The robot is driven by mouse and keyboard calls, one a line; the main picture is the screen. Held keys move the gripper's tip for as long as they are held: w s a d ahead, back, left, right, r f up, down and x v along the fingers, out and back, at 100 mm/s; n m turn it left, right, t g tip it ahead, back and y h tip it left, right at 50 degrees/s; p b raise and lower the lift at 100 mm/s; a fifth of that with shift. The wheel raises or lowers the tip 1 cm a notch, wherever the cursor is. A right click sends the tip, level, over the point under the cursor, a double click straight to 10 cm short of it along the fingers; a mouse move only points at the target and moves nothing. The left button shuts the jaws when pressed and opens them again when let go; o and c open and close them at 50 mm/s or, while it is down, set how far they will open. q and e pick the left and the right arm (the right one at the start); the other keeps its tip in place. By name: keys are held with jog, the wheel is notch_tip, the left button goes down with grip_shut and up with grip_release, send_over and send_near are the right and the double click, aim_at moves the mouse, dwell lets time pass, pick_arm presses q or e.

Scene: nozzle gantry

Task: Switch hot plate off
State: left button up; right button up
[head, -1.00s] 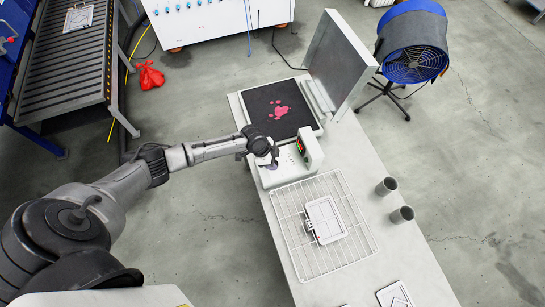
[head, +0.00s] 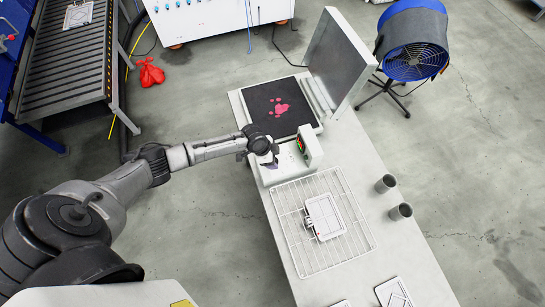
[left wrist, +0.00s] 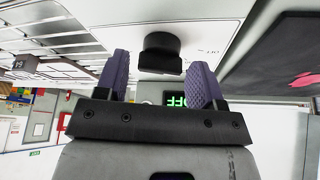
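The hot plate has a black heating surface (head: 279,107) with a pink paw-shaped print on it. Its white control housing (head: 275,177) is at the near end, with a small display (head: 303,144). A black knob (left wrist: 160,52) sticks out of the white panel. My left gripper (left wrist: 162,64) is open, its purple fingers on either side of the knob with gaps on both sides. In the head view my left gripper (head: 262,160) hides the knob. My right gripper is not in view.
A raised grey lid (head: 338,58) stands behind the hot plate. A wire rack (head: 295,243) with a white frame (head: 326,217) lies nearer on the table. Two grey cups (head: 386,184) stand at the right edge. A blue fan (head: 412,42) is on the floor beyond.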

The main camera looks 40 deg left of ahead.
pick_arm(q)
jog(key=shift+o, duration=0.7)
jog(key=shift+s+a+r, duration=0.1)
jog(key=shift+r, duration=0.1)
jog(key=v, duration=1.3)
jog(key=shift+r+b, duration=0.2)
jog(key=shift+b, duration=0.15)
